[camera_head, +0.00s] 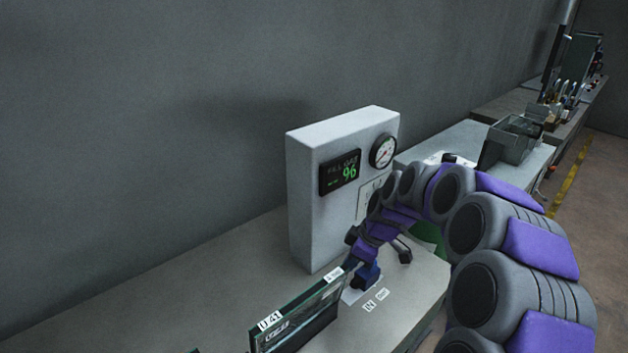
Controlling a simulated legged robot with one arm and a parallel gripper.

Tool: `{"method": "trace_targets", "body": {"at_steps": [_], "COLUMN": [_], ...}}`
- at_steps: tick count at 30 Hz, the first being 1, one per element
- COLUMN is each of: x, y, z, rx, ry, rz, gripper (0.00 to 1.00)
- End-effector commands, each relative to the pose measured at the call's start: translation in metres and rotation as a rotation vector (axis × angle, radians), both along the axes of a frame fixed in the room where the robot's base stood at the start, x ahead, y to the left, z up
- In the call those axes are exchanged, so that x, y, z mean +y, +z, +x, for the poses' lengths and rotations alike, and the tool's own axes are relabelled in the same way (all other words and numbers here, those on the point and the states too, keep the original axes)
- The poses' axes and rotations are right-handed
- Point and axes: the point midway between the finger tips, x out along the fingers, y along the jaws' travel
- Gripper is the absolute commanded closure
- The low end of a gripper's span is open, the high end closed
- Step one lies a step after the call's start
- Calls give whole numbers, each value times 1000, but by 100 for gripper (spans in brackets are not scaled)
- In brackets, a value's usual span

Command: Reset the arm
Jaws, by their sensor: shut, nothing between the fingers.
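My arm (525,250), grey with purple panels, arches up from the lower right and bends down to the left in the head view. My gripper (361,257) is at its end, low over the bench (240,270) in front of a white box. It is shut and empty. A small dark blue part (366,276) shows just below it, above a pale patch on the bench. I cannot tell whether the gripper touches it. The arm hides part of the box's front.
The white box (330,225) carries a display (340,172) reading 96 and a round gauge (383,151). A grey bin (515,138) and tools (563,95) are farther right. The wall (180,110) is behind.

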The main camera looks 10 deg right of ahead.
Motion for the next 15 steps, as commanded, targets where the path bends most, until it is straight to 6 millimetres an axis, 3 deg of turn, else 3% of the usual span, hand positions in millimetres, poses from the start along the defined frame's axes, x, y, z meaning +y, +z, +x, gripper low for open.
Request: {"method": "trace_targets", "body": {"at_steps": [1,2,15], "x": [0,-1,5], "y": [-22,-20,40], "z": [-25,-25,-10], "rx": [90,89,52], "ry": [38,37,22], "rz": [-5,-5,-16], "gripper": [100,100,100]}}
